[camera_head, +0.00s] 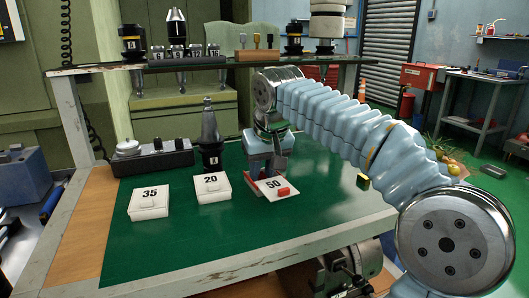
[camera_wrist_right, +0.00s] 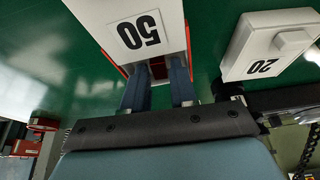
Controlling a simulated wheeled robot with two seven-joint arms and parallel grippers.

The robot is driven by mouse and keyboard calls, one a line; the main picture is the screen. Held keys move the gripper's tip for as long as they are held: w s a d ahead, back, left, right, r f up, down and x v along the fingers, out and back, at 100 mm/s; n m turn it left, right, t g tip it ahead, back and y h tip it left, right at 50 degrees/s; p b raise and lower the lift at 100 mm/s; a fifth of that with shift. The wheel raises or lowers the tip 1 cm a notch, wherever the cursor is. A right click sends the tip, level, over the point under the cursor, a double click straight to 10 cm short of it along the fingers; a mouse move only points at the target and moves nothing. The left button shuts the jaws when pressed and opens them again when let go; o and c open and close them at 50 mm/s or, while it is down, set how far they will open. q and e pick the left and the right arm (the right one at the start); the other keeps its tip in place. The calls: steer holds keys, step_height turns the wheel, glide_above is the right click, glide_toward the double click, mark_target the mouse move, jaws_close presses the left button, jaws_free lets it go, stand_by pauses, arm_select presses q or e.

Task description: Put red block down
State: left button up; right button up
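The red block (camera_head: 283,191) shows as a red knob and red edges around a white top marked 50. In the right wrist view, its white top (camera_wrist_right: 143,36) has red along its sides. My right gripper (camera_head: 277,168) is just behind it, low over the green mat. In the wrist view, the two blue fingers (camera_wrist_right: 160,82) stand apart, with part of the block between their tips, and appear shut on it. I cannot tell whether its underside touches the mat. My left gripper is not in view.
White blocks marked 20 (camera_head: 212,188) and 35 (camera_head: 149,203) sit to the left on the green mat (camera_head: 215,240). A black tool holder (camera_head: 209,143) and a dark stand (camera_head: 153,160) are behind them. The shelf (camera_head: 215,64) crosses above. The mat's front is clear.

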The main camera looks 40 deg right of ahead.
steer(key=v, duration=1.2)
stand_by(0.7)
